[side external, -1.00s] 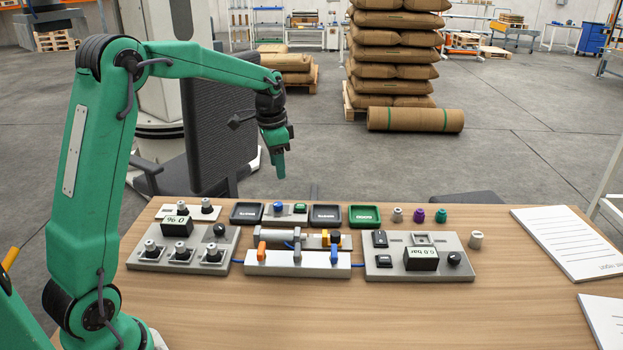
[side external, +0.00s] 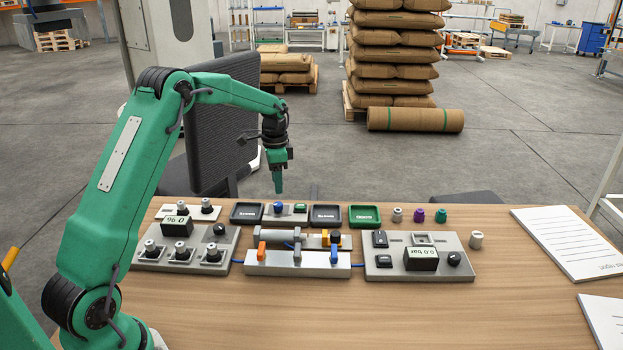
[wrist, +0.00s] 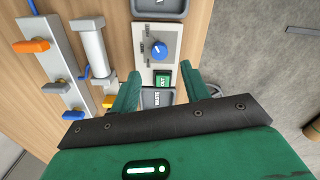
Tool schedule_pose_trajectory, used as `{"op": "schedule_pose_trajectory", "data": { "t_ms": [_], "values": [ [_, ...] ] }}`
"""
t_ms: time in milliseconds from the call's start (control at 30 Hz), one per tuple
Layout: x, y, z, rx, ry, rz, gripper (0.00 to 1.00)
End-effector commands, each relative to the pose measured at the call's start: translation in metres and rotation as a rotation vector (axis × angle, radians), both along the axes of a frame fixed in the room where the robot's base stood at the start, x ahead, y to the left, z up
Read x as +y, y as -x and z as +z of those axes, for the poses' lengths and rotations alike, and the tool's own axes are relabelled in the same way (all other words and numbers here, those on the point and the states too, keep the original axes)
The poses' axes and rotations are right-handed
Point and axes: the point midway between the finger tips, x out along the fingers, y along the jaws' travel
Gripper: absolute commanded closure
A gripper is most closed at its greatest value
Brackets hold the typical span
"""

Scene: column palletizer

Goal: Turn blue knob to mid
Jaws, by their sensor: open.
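The blue knob (side external: 278,207) sits on a small light panel at the back of the table, beside a green button (side external: 300,208). In the wrist view the blue knob (wrist: 159,50) is round with a white pointer line, and printed labels surround it; they are too small to read. The green button (wrist: 163,78) lies between it and my gripper. My gripper (side external: 278,190) points down above the knob, clear of it. In the wrist view the two green fingers (wrist: 162,84) are apart with nothing held between them.
Dark trays (side external: 247,214) and a green tray (side external: 364,216) flank the panel. A control box (side external: 185,250) is at left, a gauge box (side external: 420,262) at right.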

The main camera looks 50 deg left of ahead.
Motion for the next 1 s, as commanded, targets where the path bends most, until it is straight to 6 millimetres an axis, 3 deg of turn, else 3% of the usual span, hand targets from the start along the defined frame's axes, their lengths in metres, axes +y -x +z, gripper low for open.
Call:
{"op": "schedule_pose_trajectory", "data": {
  "t_ms": [600, 1000],
  "values": [
    [0.000, 0.001, -0.066, 0.001, 0.000, 0.000, 0.54],
    [0.000, 0.001, -0.071, 0.000, 0.000, 0.000, 0.54]
  ]
}}
